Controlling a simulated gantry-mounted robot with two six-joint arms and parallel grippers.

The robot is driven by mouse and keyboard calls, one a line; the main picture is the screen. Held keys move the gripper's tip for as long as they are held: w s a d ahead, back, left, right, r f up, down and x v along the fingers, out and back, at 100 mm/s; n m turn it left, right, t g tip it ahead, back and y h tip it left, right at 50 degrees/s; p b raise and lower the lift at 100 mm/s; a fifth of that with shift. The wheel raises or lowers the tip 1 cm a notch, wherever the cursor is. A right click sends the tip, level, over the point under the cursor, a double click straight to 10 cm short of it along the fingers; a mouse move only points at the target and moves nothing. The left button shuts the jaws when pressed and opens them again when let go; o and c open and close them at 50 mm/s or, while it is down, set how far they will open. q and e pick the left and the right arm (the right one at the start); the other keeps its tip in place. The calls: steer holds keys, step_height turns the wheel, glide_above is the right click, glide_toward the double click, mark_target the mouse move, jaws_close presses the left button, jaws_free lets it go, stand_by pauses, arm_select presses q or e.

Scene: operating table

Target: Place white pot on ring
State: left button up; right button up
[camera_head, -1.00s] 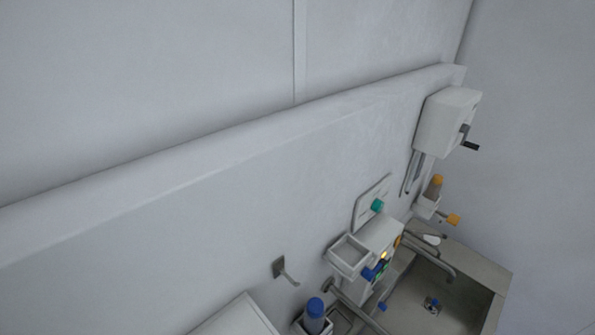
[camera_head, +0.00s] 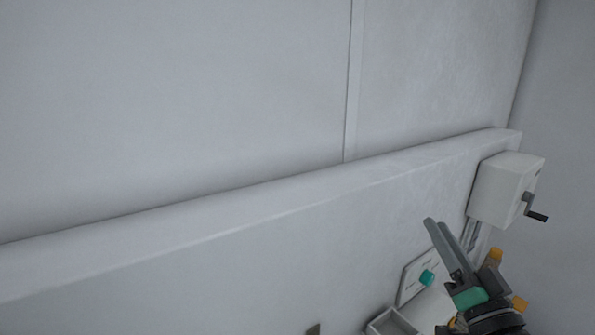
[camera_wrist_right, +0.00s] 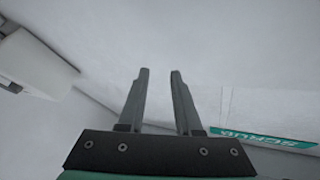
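No white pot and no ring can be made out in either view now. My right gripper (camera_head: 434,223) is at the lower right of the head view, in front of the wall fixtures, with its fingers pointing up and left. In the right wrist view my right gripper (camera_wrist_right: 160,71) shows two grey fingers with a gap between them. The gap is empty, with only pale wall behind it.
A white box with a black crank (camera_head: 505,190) is on the wall at right.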

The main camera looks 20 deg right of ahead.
steer(key=s+a+r+n+t+y+p, duration=0.3)
steer(key=s+a+r, duration=0.3)
steer(key=a+r, duration=0.3)
steer(key=s+a+r+n+t+y+p, duration=0.3)
steer(key=a+r, duration=0.7)
steer(key=r, duration=0.8)
steer(key=s+n, duration=0.2)
steer(key=shift+s+a+r+n, duration=0.15)
steer(key=shift+s+a+n, duration=0.1)
steer(key=shift+s+n, duration=0.15)
arm_select(q)
step_height(320, 180, up, 8)
steer(key=shift+w+d+f, duration=0.15)
steer(key=shift+d, duration=0.05)
arm_select(e)
jaws_close()
